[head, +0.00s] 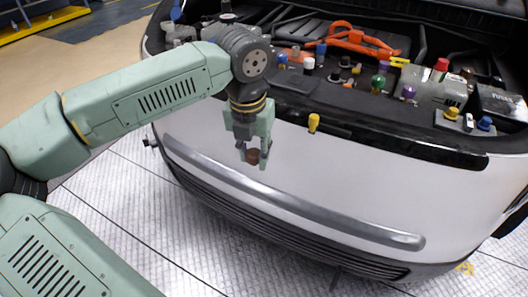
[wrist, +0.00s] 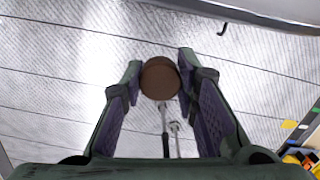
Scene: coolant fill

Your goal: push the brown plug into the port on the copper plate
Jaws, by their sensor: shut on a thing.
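The brown plug (head: 253,156) is between the fingertips of my gripper (head: 254,160), which is shut on it. In the wrist view the plug (wrist: 160,78) shows its round brown face between the two fingertips (wrist: 160,76). My gripper hangs in front of the car's white front panel, below the edge of the engine bay, with the plug clear of other things. I cannot make out the copper plate or its port for certain in either view.
The open engine bay at the top holds several coloured caps, an orange cable (head: 355,40) and a grey box (head: 430,88). A yellow cap (head: 313,122) sits at the bay's front edge, right of my gripper. The floor (head: 130,200) in front of the car is clear.

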